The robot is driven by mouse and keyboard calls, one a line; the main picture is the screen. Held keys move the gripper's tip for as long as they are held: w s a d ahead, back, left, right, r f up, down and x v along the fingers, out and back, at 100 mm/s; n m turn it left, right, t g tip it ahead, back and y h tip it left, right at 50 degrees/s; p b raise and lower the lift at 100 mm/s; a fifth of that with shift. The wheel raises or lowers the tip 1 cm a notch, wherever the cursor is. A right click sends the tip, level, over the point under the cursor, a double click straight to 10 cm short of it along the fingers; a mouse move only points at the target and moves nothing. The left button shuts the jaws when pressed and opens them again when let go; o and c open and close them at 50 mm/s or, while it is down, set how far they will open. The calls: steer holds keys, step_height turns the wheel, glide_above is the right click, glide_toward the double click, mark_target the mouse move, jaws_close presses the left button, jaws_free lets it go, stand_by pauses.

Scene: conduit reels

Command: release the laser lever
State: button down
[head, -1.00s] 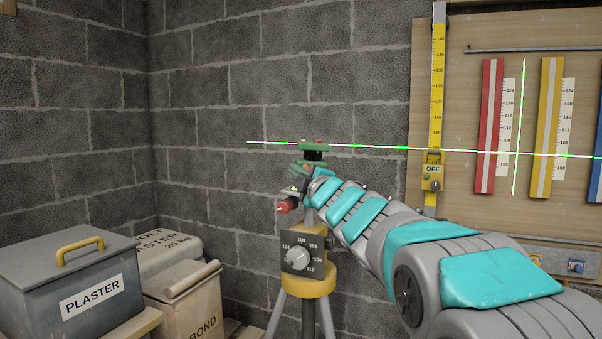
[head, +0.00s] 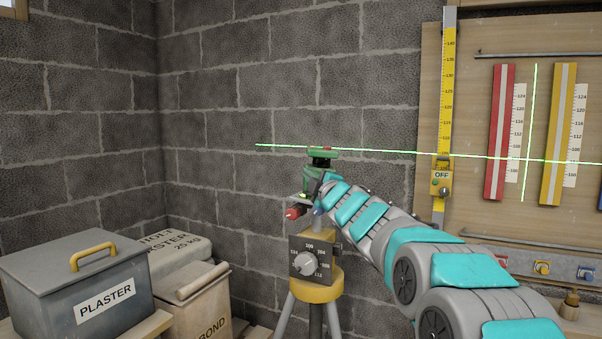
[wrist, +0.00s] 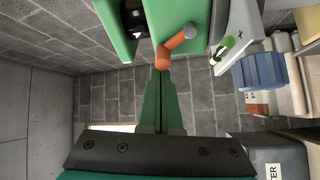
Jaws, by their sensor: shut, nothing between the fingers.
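The green laser (head: 321,178) stands on a yellow-topped tripod (head: 316,290) in the head view. In the wrist view its green housing (wrist: 118,30) is close up, with an orange lever (wrist: 176,46) ending in a grey pivot. My gripper (wrist: 162,74) is shut and empty, with its two green fingers together. Its tips are just below the lever's orange end in the picture; whether they touch cannot be told. In the head view my wrist is at the laser's right side, and the fingertips are hard to make out.
A blue knob (wrist: 260,71) sits beside the laser in the wrist view. A red knob (head: 294,212) shows in the head view. A plaster bin (head: 80,285) and bags stand left. The board with a yellow staff (head: 447,90) is at right. Block wall lies behind.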

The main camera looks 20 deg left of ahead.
steer(key=shift+d+f+m, duration=0.1)
steer(key=shift+m, duration=0.2)
steer(key=shift+w+d+m+t+b, duration=0.1)
steer(key=shift+m+t+b, duration=0.2)
steer(key=shift+m+b, duration=0.1)
